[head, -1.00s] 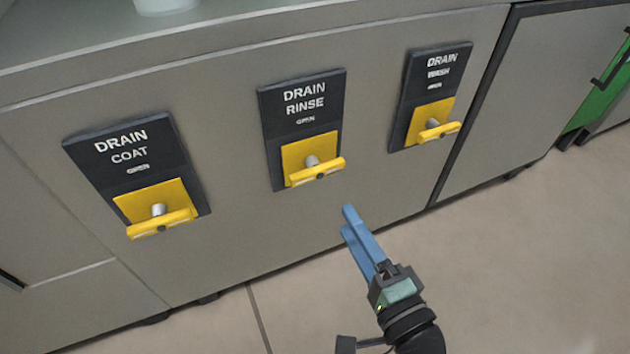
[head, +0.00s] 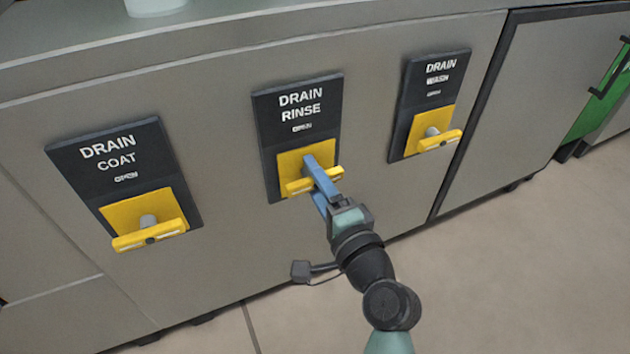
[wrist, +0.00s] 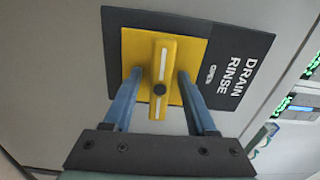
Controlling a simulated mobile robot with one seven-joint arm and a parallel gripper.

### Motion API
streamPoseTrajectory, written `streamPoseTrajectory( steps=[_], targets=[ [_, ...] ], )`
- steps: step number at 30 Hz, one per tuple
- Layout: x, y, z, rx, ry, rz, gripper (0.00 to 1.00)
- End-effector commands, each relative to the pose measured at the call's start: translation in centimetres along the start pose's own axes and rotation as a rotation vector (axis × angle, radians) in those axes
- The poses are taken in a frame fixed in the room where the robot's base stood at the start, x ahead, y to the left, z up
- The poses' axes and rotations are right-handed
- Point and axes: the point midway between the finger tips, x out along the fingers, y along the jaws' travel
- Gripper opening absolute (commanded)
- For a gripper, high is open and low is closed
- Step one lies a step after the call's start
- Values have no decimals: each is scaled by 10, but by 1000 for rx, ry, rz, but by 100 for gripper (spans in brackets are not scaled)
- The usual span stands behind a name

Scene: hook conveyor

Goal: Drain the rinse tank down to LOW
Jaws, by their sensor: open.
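The yellow DRAIN RINSE handle (head: 298,186) is a bar on a short stem, on a yellow square below the dark DRAIN RINSE plate (head: 297,106). In the head view the bar lies roughly level. In the wrist view the handle (wrist: 160,76) runs between the two blue fingers of my gripper (wrist: 160,84). A gap shows on each side of the bar, so the fingers are open around it and not closed on it. In the head view my gripper (head: 314,180) covers part of the handle. The tank's level is not visible.
The DRAIN COAT handle (head: 150,234) is to the left and the DRAIN WASH handle (head: 438,140) to the right, each on its own plate. A green panel (head: 598,106) stands at the far right. The floor in front is free.

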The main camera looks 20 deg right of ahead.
Motion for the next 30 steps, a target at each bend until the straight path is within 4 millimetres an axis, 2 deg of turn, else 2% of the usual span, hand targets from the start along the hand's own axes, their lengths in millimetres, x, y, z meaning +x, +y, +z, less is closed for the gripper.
streamPoseTrajectory(
  steps=[5,14,24,30],
  targets=[
    [0,0,0,0,0,0,56],
    [0,0,0,0,0,0,2],
    [0,0,0,-11,0,0,0],
    [0,1,0,-81,0,0,0]
  ],
)
